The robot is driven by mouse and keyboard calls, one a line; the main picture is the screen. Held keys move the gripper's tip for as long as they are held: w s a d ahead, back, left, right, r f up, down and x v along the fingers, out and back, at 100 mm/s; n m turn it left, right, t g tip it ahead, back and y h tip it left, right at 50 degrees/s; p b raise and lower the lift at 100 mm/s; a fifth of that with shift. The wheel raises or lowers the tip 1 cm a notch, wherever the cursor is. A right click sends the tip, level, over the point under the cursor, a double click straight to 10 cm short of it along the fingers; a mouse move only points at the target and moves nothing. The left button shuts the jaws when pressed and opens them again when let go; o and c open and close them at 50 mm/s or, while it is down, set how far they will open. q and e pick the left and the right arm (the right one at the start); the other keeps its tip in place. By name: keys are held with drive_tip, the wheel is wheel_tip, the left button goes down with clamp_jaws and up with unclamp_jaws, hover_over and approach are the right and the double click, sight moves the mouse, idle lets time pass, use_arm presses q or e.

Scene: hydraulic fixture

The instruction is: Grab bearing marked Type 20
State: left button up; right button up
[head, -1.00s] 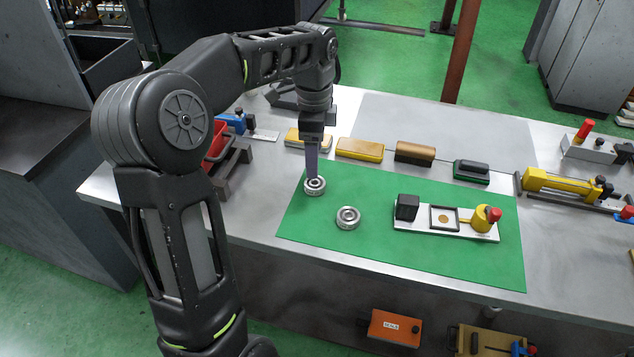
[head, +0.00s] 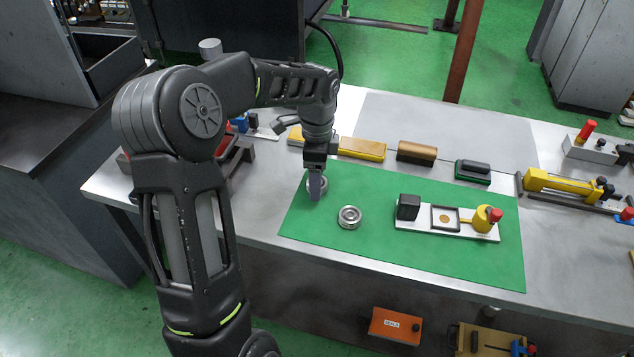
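Two round metal bearings lie on the green mat (head: 400,265). The nearer bearing (head: 349,217) is in full view and nothing touches it. The farther bearing (head: 322,182) is partly hidden behind my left gripper (head: 316,190). My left gripper points down, with its fingertips right in front of or at that bearing. I cannot tell whether the fingers are around it or only beside it. Type markings on the bearings are too small to read. My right gripper is not in view.
On the mat stands a white fixture (head: 415,221) with a black block, square frame and yellow part with red knob. Yellow (head: 362,148), brown (head: 416,152) and black (head: 473,171) blocks line the back. A yellow hydraulic tool (head: 555,184) lies right.

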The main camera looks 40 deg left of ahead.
use_arm(q)
drive_tip(key=shift+f, duration=0.15)
drive_tip(key=shift+c, duration=0.2)
idle(0.3)
clamp_jaws()
idle(0.6)
wheel_tip(320, 180, up, 10)
drive_tip(key=shift+b, duration=0.3)
